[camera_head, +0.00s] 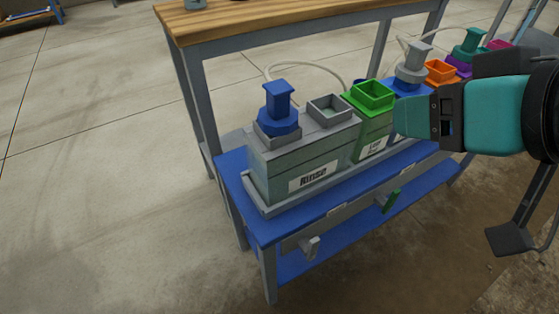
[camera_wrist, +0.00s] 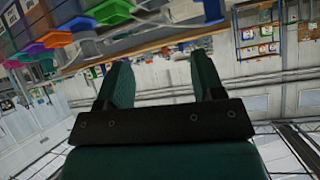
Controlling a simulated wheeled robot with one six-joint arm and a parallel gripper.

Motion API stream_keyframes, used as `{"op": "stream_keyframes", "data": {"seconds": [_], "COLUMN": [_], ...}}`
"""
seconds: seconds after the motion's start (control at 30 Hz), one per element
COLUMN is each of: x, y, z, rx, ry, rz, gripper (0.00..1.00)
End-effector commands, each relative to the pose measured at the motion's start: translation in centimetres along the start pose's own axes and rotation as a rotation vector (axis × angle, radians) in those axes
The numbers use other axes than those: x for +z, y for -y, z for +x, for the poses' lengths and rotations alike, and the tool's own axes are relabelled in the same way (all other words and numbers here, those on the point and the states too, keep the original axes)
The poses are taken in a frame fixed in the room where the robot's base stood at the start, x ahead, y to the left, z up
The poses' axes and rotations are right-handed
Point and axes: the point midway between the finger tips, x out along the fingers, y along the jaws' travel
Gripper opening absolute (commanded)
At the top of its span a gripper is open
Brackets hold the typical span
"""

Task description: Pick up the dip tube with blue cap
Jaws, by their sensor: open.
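The dip tube with blue cap (camera_head: 278,108) stands upright at the left end of the skid, its cap sitting in a grey collar (camera_head: 277,134) on the tank labelled "Rinse" (camera_head: 302,165). Its tube below the cap is hidden inside the tank. My gripper (camera_head: 398,117) reaches in from the right in the head view, well to the right of the blue cap, in front of the tanks beyond the green one. In the wrist view my gripper (camera_wrist: 163,75) shows two teal fingers apart with nothing between them. I cannot make out the blue cap for sure there.
A green open box (camera_head: 373,94) tops the neighbouring tank. A grey cap (camera_head: 414,58) and a teal cap (camera_head: 470,45) stand farther right. A pale hose (camera_head: 305,68) arches behind the tanks. A wooden-topped table (camera_head: 270,18) stands behind. The floor at left is clear.

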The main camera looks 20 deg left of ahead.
Motion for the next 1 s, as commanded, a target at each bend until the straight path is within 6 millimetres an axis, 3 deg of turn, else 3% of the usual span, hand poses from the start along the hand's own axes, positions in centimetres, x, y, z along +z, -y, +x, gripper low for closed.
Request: {"op": "stream_keyframes", "data": {"seconds": [0.03,0.1,0.23,0.4,0.7,1.0], "x": [2.5,3.2,4.3,5.2,4.6,2.3], "y": [0.6,1.4,3.3,5.5,7.2,7.8], "z": [2.5,3.9,5.7,6.3,6.1,8.4], "rx": [-0.013,-0.026,-0.064,-0.122,-0.162,-0.159], "ry": [-0.064,-0.161,-0.338,-0.518,-0.629,-0.624], "rz": [-0.021,-0.043,-0.084,-0.126,-0.152,-0.152], "gripper": [0.62,0.62,0.62,0.62,0.62,0.62]}}
